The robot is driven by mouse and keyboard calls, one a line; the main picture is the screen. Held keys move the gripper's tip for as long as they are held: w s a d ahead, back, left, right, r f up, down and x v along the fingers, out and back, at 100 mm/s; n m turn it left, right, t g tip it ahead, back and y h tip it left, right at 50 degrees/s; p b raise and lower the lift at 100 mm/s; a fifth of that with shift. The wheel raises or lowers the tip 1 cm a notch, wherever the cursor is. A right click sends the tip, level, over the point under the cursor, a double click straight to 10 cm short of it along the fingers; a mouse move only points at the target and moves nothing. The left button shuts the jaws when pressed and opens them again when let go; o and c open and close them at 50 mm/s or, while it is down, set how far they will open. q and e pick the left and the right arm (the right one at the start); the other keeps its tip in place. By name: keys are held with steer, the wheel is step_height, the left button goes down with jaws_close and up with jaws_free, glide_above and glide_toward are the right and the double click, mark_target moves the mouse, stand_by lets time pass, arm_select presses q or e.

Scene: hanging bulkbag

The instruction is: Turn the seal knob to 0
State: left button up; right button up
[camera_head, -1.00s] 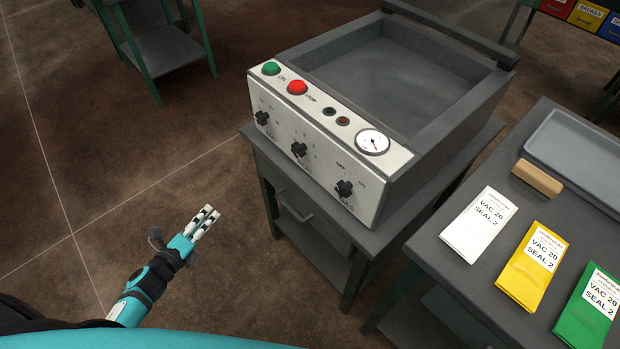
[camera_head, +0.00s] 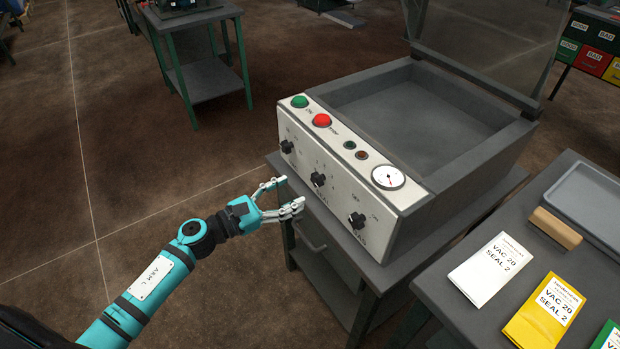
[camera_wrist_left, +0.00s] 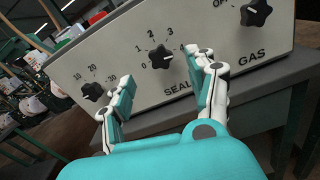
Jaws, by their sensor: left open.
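The seal knob (camera_head: 318,180) is a black star-shaped knob in the middle of the white sloping front panel of a grey vacuum machine (camera_head: 447,172). In the left wrist view the seal knob (camera_wrist_left: 161,57) has the numbers 0 to 4 around it and the word SEAL below; which number it points to is too small to tell surely. My left gripper (camera_head: 284,196) is open and empty, in front of the panel and a little short of the knob. In the left wrist view its fingers (camera_wrist_left: 165,90) spread to either side below the knob. My right gripper is not in view.
Another knob (camera_wrist_left: 93,92) is left of the seal knob and the gas knob (camera_wrist_left: 256,13) is right. Green (camera_head: 300,102) and red (camera_head: 322,121) buttons and a gauge (camera_head: 388,177) sit above. A table with white (camera_head: 492,270) and yellow (camera_head: 543,312) packets stands at the right.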

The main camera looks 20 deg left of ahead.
mark_target(314, 181)
arm_select(q)
steer(key=p+x, duration=0.1)
steer(key=x, duration=0.5)
steer(key=shift+w+d, duration=0.2)
steer(key=shift+w, duration=0.05)
steer(key=c, duration=1.1)
